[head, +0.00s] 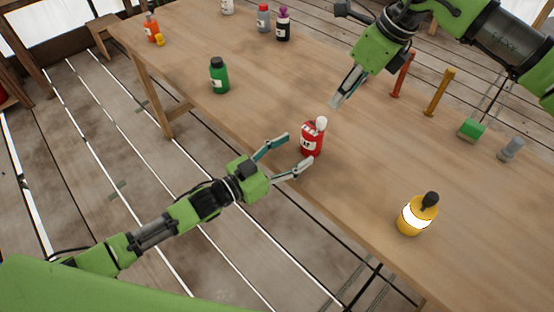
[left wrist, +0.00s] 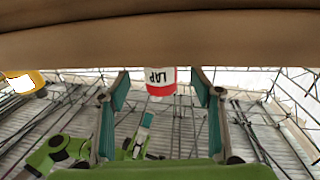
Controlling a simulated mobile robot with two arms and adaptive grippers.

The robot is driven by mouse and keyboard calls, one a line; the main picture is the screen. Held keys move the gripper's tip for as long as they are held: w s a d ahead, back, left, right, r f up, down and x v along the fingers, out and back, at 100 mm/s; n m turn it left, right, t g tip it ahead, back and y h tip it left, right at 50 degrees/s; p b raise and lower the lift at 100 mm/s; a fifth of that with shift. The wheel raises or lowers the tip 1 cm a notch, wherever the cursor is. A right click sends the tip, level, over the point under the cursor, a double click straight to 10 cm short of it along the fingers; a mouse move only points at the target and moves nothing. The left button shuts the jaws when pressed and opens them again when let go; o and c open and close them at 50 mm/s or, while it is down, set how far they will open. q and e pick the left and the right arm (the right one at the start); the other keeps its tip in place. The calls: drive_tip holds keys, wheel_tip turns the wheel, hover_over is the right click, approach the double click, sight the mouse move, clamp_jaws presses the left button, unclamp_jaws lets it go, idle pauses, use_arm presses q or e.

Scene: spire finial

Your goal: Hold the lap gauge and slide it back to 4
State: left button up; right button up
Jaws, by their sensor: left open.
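The lap gauge appears to be the red bottle (head: 311,141) with a white top and white label, standing upright near the table's front edge. In the left wrist view the bottle (left wrist: 160,82) hangs upside down in the picture, its label reading LAP. My left gripper (head: 297,150) is open at the bottle, its fingertips reaching toward it from the front. In the left wrist view one finger shows on each side of the bottle, with gaps. My right gripper (head: 343,92) hangs above the table behind the bottle, holding nothing visible; its finger gap is unclear. No number 4 is readable.
On the wooden table (head: 270,105), a green bottle (head: 219,76) stands left and a yellow bottle (head: 417,214) front right. A red post (head: 403,75), a yellow post (head: 439,92), a green block (head: 472,129) and a grey cylinder (head: 511,149) stand behind. Table around the red bottle is clear.

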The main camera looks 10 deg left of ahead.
sight(312, 140)
use_arm(q)
drive_tip(key=x, duration=0.7)
